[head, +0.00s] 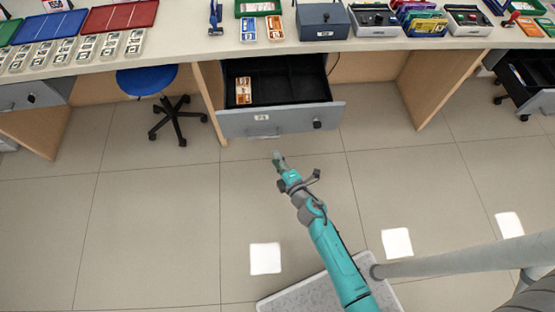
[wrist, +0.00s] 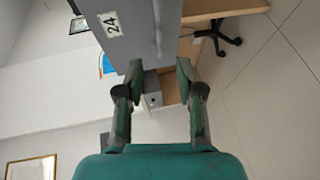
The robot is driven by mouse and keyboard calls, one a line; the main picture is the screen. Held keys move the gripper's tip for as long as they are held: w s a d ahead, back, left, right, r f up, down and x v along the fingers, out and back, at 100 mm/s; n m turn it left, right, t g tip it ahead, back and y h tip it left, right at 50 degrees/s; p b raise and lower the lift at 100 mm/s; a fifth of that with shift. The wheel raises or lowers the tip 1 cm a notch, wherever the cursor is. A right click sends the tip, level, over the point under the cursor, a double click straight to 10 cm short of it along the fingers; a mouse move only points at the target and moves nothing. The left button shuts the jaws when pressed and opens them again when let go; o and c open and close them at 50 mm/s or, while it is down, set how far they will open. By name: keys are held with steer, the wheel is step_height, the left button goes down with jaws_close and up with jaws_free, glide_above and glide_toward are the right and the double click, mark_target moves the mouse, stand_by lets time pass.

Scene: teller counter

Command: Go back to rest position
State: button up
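My gripper (head: 279,158) is at the end of my teal arm, over open floor just in front of the open drawer (head: 290,122). In the wrist view my gripper (wrist: 160,68) has its two dark fingers spread apart with nothing between them. The grey drawer front (wrist: 135,30) with its "24" label fills the upper part of that view, beyond the fingertips. No contact between gripper and drawer shows.
The drawer holds orange-and-white packs (head: 243,91) at its left. The counter (head: 185,40) above carries trays, a grey box (head: 321,20) and several small items. A blue stool (head: 147,80) stands left; another drawer (head: 530,85) is open at right. Floor around my arm is clear.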

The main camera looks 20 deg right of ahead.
stand_by(0.4)
steer(key=s+r+m, duration=0.3)
steer(key=s+m, duration=0.1)
steer(key=s, duration=0.7)
steer(key=s+r+m, duration=0.4)
steer(key=s+m, duration=0.1)
steer(key=s, duration=0.7)
steer(key=s+r+m+g+h, duration=0.1)
steer(key=s+r+m, duration=0.8)
steer(key=s+r, duration=0.5)
step_height(320, 180, up, 3)
steer(key=shift+s+d, duration=0.3)
steer(key=shift+s, duration=0.1)
